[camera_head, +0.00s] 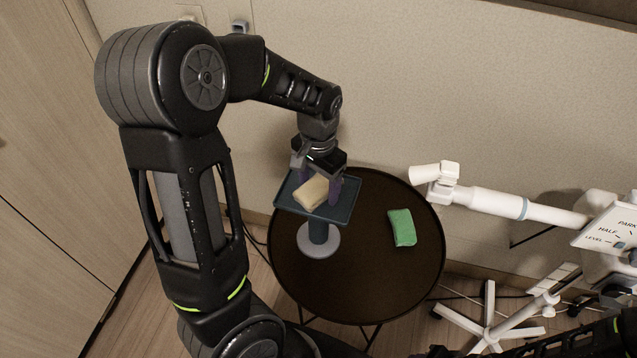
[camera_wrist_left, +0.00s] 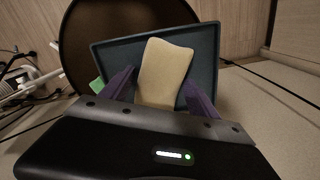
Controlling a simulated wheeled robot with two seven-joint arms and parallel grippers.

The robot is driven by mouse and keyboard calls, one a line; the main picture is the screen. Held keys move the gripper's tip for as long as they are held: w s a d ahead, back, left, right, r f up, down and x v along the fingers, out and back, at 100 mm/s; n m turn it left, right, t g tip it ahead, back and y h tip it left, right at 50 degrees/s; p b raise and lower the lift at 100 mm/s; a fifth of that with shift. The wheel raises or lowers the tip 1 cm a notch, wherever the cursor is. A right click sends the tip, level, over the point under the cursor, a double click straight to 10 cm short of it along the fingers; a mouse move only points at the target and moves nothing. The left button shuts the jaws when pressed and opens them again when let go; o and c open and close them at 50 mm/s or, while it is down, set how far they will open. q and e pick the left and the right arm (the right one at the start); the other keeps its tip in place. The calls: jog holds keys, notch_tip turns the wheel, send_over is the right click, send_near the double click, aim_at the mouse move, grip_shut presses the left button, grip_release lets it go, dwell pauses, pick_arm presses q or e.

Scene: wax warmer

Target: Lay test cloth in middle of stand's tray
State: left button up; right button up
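A cream, folded cloth-like piece (camera_head: 311,193) lies on the blue-grey tray (camera_head: 342,213) of the stand (camera_head: 319,241), near its middle. It also shows in the left wrist view (camera_wrist_left: 163,72), over the tray (camera_wrist_left: 110,55). I cannot tell whether this or the green piece (camera_head: 402,227) is the test cloth; the green one lies on the table right of the stand. My left gripper (camera_head: 320,190) points down over the tray. Its purple fingers are open on either side of the cream piece, with gaps visible in the wrist view (camera_wrist_left: 158,85). My right gripper is out of view.
The stand is on a round dark table (camera_head: 350,285) with free surface at its front and right. A white jointed arm (camera_head: 490,200) on a wheeled base reaches toward the table from the right. A wall is close behind.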

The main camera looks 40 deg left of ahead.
aim_at(319, 184)
pick_arm(q)
notch_tip(319, 184, up, 12)
jog(key=shift+r, duration=0.15)
dwell(0.7)
